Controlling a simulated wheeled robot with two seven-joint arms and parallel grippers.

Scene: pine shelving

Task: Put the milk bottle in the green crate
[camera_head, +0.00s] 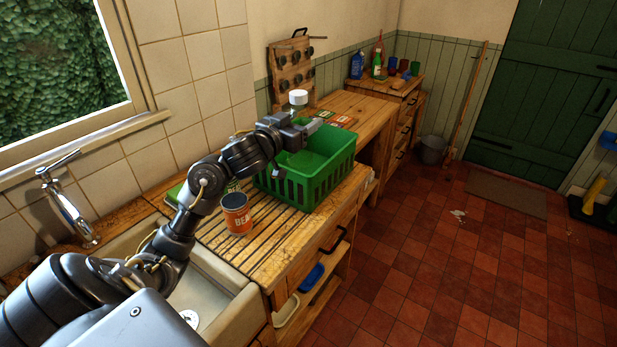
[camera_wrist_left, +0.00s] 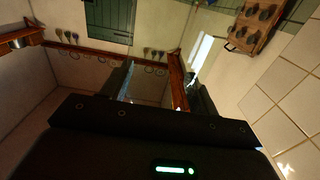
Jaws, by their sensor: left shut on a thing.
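The milk bottle shows in the head view as a white cap (camera_head: 298,97) just above the fingers of my left gripper (camera_head: 303,128). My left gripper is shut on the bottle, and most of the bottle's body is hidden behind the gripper. The green crate (camera_head: 322,186) stands on the wooden counter, and the gripper is over its back left part. How high the bottle's base is over the crate cannot be told. In the left wrist view, the fingers (camera_wrist_left: 158,88) show dark, and the bottle between them is not clear. My right gripper is not in view.
An orange can (camera_head: 236,213) stands on the slatted counter (camera_head: 262,250) left of the crate. A sink (camera_head: 215,285) is at the front left. A rack (camera_head: 291,70) leans at the wall behind. Several bottles and cups stand on the far cabinet. The tiled floor at the right is mostly open.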

